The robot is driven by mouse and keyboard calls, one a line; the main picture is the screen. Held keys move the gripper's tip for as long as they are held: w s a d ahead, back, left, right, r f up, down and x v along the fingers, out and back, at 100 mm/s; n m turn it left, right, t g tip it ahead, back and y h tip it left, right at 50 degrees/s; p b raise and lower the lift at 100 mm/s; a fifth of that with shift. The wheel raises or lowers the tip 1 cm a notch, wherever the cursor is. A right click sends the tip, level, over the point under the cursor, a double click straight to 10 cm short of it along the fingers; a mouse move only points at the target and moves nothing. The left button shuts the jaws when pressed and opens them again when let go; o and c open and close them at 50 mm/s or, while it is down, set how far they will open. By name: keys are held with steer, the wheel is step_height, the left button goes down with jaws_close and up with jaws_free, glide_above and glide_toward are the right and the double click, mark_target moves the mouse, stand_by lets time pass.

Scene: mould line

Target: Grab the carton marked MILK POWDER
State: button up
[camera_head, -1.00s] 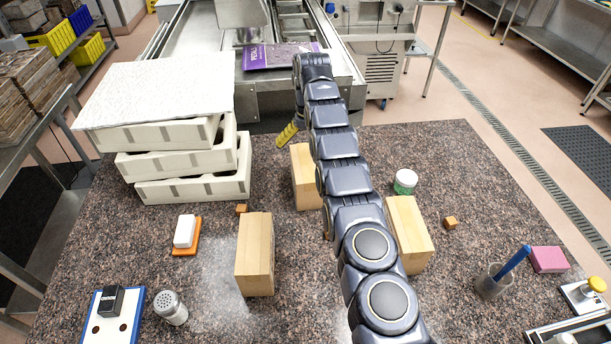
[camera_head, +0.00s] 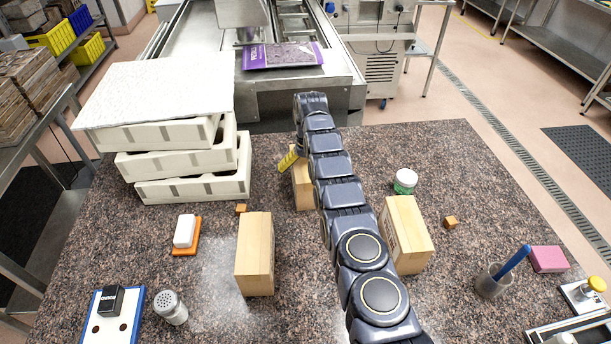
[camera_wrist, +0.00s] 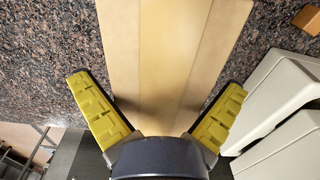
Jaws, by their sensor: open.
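Three light-brown cartons stand on the speckled counter: a left carton (camera_head: 254,254), a right carton (camera_head: 408,236) and a far carton (camera_head: 302,188) partly hidden by my arm. No MILK POWDER marking can be read on any of them. My gripper (camera_head: 290,158) is at the far carton; one yellow finger shows there and the rest is hidden. In the wrist view my gripper (camera_wrist: 157,86) is open, with its yellow fingers spread on either side of a carton top (camera_wrist: 170,50). The fingers appear apart from the carton sides.
Stacked white moulds (camera_head: 190,165) stand left of the far carton and also show in the wrist view (camera_wrist: 275,105).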

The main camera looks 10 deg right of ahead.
steer(key=c, duration=1)
steer(key=shift+o, duration=0.2)
